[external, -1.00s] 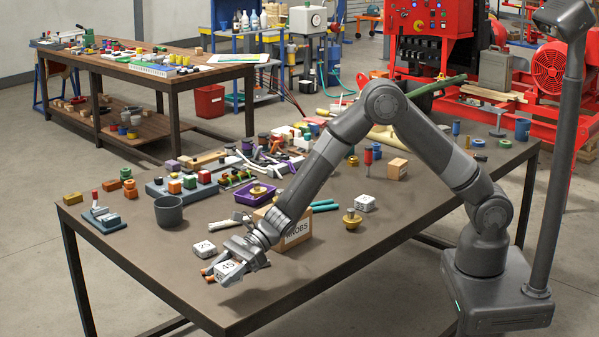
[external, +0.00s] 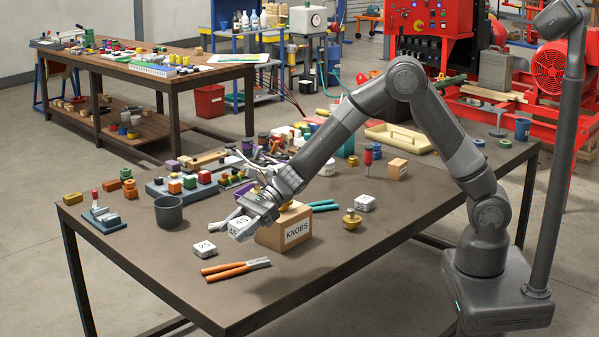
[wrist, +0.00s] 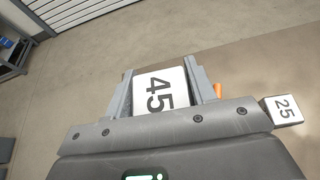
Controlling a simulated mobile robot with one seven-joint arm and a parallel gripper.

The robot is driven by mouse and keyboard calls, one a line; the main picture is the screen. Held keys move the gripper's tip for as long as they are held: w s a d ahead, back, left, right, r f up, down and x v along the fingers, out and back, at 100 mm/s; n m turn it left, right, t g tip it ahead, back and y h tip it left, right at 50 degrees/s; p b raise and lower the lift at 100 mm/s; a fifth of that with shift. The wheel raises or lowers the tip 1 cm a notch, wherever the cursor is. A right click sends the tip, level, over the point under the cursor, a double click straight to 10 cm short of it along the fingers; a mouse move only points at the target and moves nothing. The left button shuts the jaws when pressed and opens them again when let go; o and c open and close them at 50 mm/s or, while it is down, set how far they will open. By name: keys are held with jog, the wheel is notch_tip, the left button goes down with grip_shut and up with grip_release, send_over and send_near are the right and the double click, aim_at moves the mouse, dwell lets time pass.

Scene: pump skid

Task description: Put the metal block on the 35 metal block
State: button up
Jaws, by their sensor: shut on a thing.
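My gripper (external: 246,224) is shut on a pale metal block marked 45 (external: 240,231). It holds the block above the table, left of the KNOBS box. In the wrist view the 45 block (wrist: 160,90) sits between the two fingers. A metal block marked 25 (external: 205,249) lies on the table below and left of my gripper; it also shows in the wrist view (wrist: 283,109). Another similar metal block (external: 364,203) lies to the right, beyond the box; its number is too small to read surely, and it is not in the wrist view.
The cardboard KNOBS box (external: 284,236) stands right beside my gripper. Orange-handled pliers (external: 236,269) lie in front. A brass knob (external: 351,219) stands near the right-hand block, with teal-handled pliers (external: 324,206) left of it. The front right of the table is clear.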

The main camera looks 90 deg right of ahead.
notch_tip(320, 180, up, 7)
jog(key=shift+f, duration=0.1)
jog(key=s+d+m+t+h, duration=0.1)
jog(key=s+d, duration=0.4)
jog(key=d, duration=0.6)
jog(key=s+d+m+t+h, duration=0.15)
jog(key=s+d, duration=0.35)
jog(key=d, duration=0.5)
jog(key=s+d+m+h, duration=0.1)
jog(key=s+d, duration=0.4)
jog(key=d, duration=0.6)
jog(key=s+d+m+h, duration=0.2)
jog(key=s+d, duration=0.3)
jog(key=s, duration=0.6)
jog(key=s+d+m+t+h, duration=0.15)
jog(key=s+d, duration=0.35)
jog(key=s, duration=0.6)
jog(key=s+d+m+h, duration=0.15)
jog(key=s+d, duration=0.35)
jog(key=s, duration=0.7)
send_over(360, 198)
jog(key=shift+h, duration=0.25)
jog(key=f, duration=1.2)
jog(key=shift+a+f, duration=0.1)
jog(key=shift+a, duration=0.1)
jog(key=shift+f, duration=2)
